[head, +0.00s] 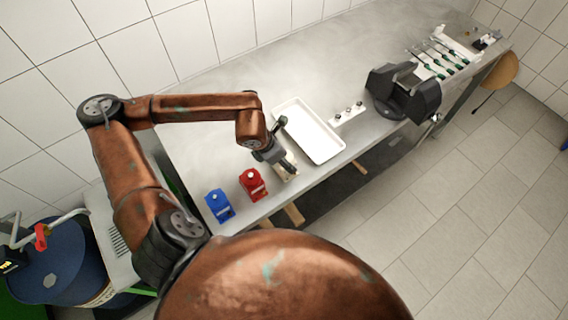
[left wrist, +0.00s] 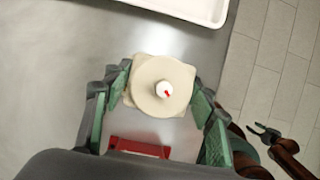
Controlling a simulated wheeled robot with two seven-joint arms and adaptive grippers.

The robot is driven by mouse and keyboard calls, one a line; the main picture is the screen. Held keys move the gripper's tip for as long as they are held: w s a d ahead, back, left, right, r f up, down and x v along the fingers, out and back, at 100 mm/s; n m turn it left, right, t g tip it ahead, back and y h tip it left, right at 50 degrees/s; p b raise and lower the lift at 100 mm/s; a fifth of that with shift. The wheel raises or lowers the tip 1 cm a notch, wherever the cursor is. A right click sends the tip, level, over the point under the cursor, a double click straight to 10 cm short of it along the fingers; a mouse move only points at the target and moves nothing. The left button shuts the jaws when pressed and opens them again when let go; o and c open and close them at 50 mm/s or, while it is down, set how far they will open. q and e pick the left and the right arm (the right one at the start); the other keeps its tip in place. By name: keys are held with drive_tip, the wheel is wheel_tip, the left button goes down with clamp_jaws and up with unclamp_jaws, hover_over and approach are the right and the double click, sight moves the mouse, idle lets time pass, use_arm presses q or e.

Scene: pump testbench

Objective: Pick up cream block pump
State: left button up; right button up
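The cream block pump (left wrist: 150,73), with a round top and a white knob with a red mark, stands on the table between the fingers of my left gripper (left wrist: 160,92). In the head view the gripper (head: 287,166) is low over the pump and hides much of it. The left fingers are spread on either side of the pump; firm contact cannot be told. My right gripper (left wrist: 262,134) shows small at the lower right of the left wrist view, empty with its fingers apart. It is outside the head view.
A red pump (head: 252,185) and a blue pump (head: 218,206) stand left of the cream pump. A white tray (head: 325,151) lies just to its right. Farther right are a dark fixture (head: 400,97) and several green-handled tools (head: 445,62). The table's back area is clear.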

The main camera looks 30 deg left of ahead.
use_arm(q)
clamp_jaws()
idle(0.4)
drive_tip(key=shift+r, duration=0.1)
